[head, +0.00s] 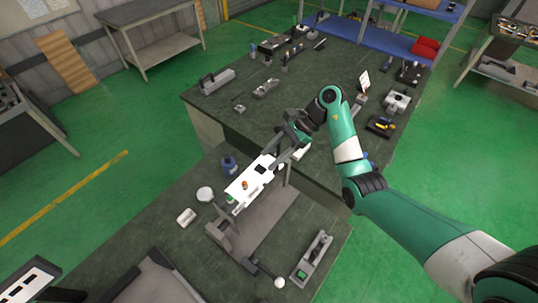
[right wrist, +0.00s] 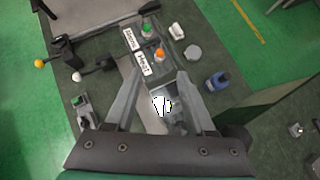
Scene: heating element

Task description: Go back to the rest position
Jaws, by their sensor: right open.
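My right gripper (head: 274,158) is over the far end of a white control panel (head: 243,193) on a grey stand. In the right wrist view, its two fingers (right wrist: 162,76) are spread apart with nothing gripped. Between and below them lies the panel's end, with a dark square and a white patch (right wrist: 161,105). An orange button (right wrist: 160,54) and a green button (right wrist: 147,29) sit beside printed labels. I cannot tell whether a fingertip touches the panel. My left gripper is not in view.
A blue bottle (head: 229,165), a white round lid (head: 205,194) and a small white block (head: 186,217) stand left of the panel. A grey switch box (head: 313,258) lies right of the stand. The far table (head: 222,109) holds several tools.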

